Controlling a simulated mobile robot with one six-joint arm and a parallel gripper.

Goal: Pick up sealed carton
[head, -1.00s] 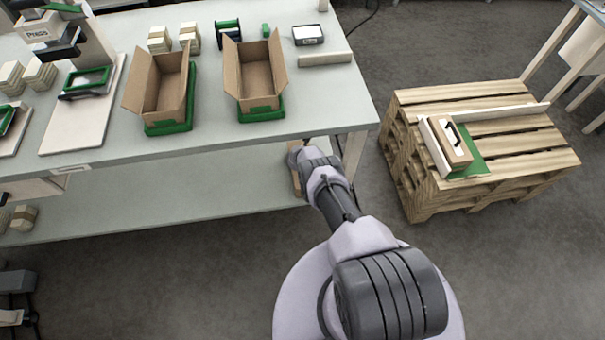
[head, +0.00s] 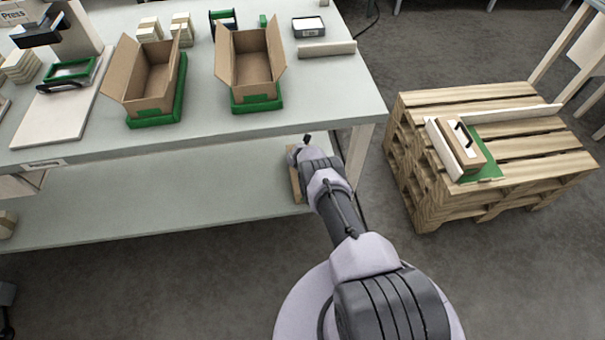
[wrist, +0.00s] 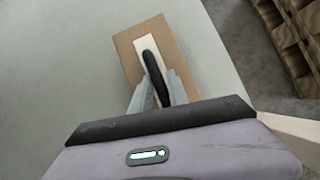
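A brown carton (wrist: 177,47) with a white strip on top and a black handle (wrist: 154,72) shows in the wrist view, against a pale grey-green surface. In the head view this carton (head: 296,186) appears on the right end of the bench's lower shelf, mostly hidden by my arm. My gripper's two grey fingers (wrist: 158,88) lie on either side of the handle, close to it. I cannot tell whether they touch it. In the head view the fingers are hidden behind my arm.
Two open cartons (head: 150,82) stand in green trays on the bench top (head: 220,140), above the shelf. A bench leg (head: 360,150) stands just right of my arm. A pallet stack (head: 420,180) on the right holds another carton (head: 462,150) with a handle.

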